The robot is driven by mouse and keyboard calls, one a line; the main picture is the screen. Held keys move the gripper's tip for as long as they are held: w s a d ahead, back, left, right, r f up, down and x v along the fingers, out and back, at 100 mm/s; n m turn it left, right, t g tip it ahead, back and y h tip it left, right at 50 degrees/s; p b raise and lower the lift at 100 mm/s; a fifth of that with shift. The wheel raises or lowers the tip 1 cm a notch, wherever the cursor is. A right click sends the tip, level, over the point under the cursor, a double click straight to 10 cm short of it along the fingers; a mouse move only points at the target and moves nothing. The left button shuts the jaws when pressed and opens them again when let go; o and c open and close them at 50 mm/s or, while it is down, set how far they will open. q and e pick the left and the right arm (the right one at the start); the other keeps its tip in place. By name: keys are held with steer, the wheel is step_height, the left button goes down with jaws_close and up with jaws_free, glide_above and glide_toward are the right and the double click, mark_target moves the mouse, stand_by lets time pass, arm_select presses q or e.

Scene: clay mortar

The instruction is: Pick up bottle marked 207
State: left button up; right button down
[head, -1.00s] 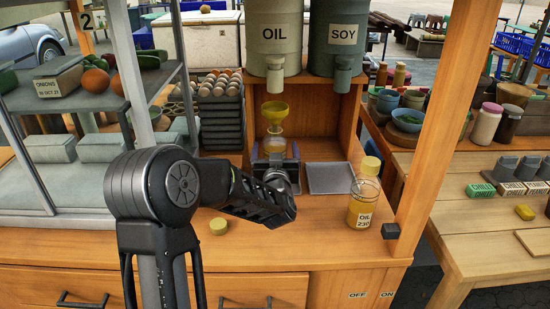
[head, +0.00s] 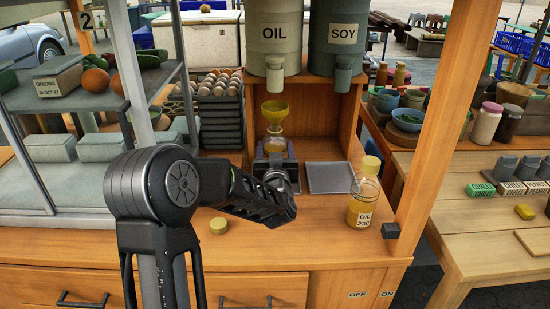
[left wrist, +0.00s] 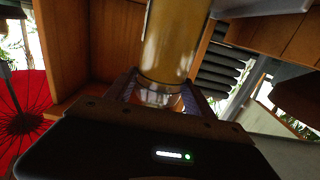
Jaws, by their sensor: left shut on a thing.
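A clear bottle of yellow oil (left wrist: 172,42) is between the fingers of my left gripper (head: 275,160), which is shut on it. The left wrist view shows the fingers (left wrist: 160,100) on both sides of the bottle's clear part. In the head view, the gripper and wrist hide most of this bottle, under the oil dispenser. A yellow funnel (head: 275,111) is above it. No number shows on the held bottle. Another bottle (head: 361,205), labelled OIL 230, stands on the counter to the right. My right gripper is not in view.
The OIL dispenser (head: 275,35) and the SOY dispenser (head: 343,35) hang above the wooden niche. A grey tray (head: 329,178) lies right of the gripper. Egg trays (head: 221,120) are stacked to its left. A yellow lid (head: 219,226) lies on the counter (head: 300,240), whose front is mostly clear.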

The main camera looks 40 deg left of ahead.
mark_target(275, 139)
arm_select(q)
jaws_close()
steer(key=shift+r, duration=0.25)
steer(key=shift+r, duration=1.5)
steer(key=b+v, duration=0.8)
steer(key=v, duration=1)
